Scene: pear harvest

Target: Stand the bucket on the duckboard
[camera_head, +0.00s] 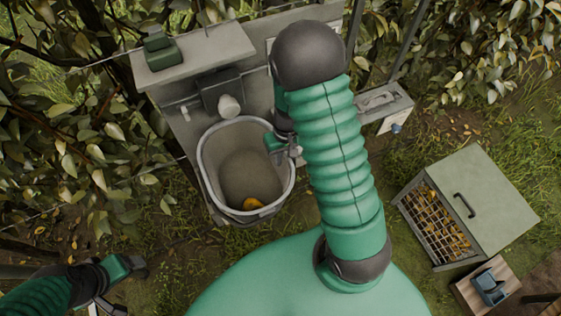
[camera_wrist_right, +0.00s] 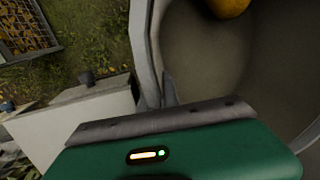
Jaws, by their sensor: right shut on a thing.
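The grey bucket (camera_head: 216,184) is in the middle left of the head view, in front of a grey stand. It looks upright from above, with a yellow-orange pear (camera_head: 252,203) inside. My right gripper (camera_head: 284,149) is shut on the bucket's right rim. In the right wrist view, the rim of the bucket (camera_wrist_right: 143,45) runs up from the finger, and the pear (camera_wrist_right: 228,6) shows at the top. My left gripper (camera_head: 124,283) is low at the left, apart from the bucket; its jaw opening is unclear. I cannot make out a duckboard; what is under the bucket is hidden.
The grey stand (camera_head: 205,55) carries a small green box (camera_head: 162,48) and a pale knob (camera_head: 229,106). A lidded crate with a mesh front (camera_head: 480,200) and a small wooden box with a blue thing (camera_head: 488,287) stand at the right. Leafy branches crowd the left and top.

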